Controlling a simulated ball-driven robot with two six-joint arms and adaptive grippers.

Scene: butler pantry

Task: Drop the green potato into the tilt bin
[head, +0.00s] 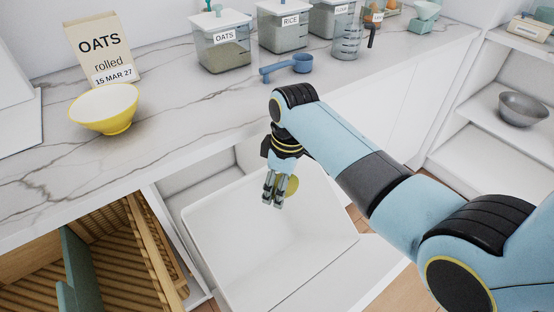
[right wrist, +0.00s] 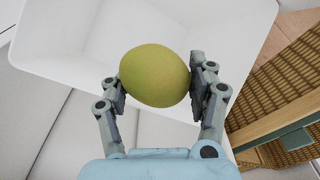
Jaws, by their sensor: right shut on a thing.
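The green potato (right wrist: 155,75) is an oval, yellow-green thing between the two fingers of my right gripper (right wrist: 157,82). In the head view the right gripper (head: 275,190) points down over the open white tilt bin (head: 235,245), and the potato (head: 292,186) shows partly behind the fingers. The gripper is shut on the potato. In the right wrist view the bin (right wrist: 60,45) lies beyond the potato, with its pale inside in view. My left gripper is not in view.
Left of the bin is an open wooden drawer (head: 155,240) with a green divider (head: 78,265). The marble counter (head: 190,110) above holds a yellow bowl (head: 104,108), an oats box (head: 103,52), a blue scoop (head: 287,67) and labelled canisters (head: 222,42).

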